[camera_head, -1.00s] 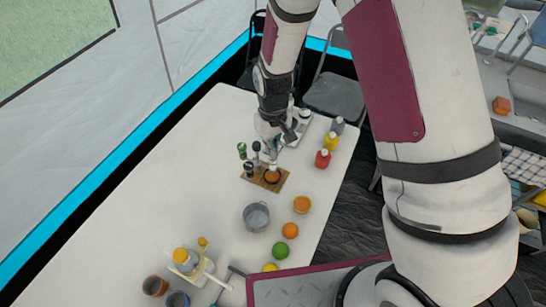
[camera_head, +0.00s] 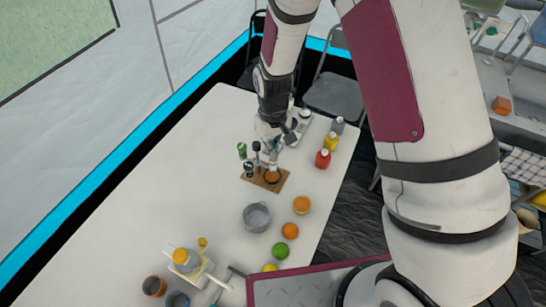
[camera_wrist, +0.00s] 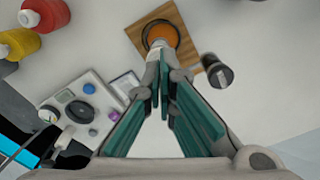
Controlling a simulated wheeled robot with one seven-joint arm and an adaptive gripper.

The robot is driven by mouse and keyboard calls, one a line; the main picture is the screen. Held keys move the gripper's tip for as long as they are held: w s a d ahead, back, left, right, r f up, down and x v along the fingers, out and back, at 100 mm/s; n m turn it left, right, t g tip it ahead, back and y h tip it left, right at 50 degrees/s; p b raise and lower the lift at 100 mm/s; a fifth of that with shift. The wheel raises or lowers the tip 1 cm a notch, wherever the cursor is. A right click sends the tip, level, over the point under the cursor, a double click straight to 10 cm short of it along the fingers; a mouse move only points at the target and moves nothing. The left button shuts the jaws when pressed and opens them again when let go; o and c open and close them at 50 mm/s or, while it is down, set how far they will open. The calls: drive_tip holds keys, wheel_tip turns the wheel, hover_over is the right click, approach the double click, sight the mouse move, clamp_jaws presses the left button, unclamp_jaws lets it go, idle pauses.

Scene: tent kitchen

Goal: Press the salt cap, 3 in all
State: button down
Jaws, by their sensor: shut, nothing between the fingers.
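My gripper (camera_wrist: 163,82) is shut and empty, its green-lined fingers together. In the head view my gripper (camera_head: 273,158) hangs low over the far side of a small wooden board (camera_head: 258,180). In the wrist view its tips overlap the board (camera_wrist: 190,58) beside a dark-rimmed dish with orange contents (camera_wrist: 160,35). A dark-capped shaker (camera_wrist: 217,72) stands right of the tips, apart from them. I cannot tell which is the salt; contact under the tips is hidden.
Red (camera_head: 322,158) and yellow (camera_head: 330,141) bottles stand to the right. A white device with knobs (camera_wrist: 83,110) lies near my gripper. A grey pot (camera_head: 256,216), an orange (camera_head: 289,230) lie nearer. The table's left side (camera_head: 150,180) is clear.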

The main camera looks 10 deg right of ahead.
drive_tip(key=shift+f, duration=0.4)
drive_tip(key=shift+f, duration=0.55)
idle(0.5)
drive_tip(key=shift+r, duration=0.55)
drive_tip(key=shift+f, duration=0.7)
drive_tip(key=shift+r, duration=0.15)
idle(0.4)
drive_tip(key=shift+r, duration=0.55)
drive_tip(key=shift+f, duration=0.6)
idle(0.6)
drive_tip(key=shift+r, duration=0.6)
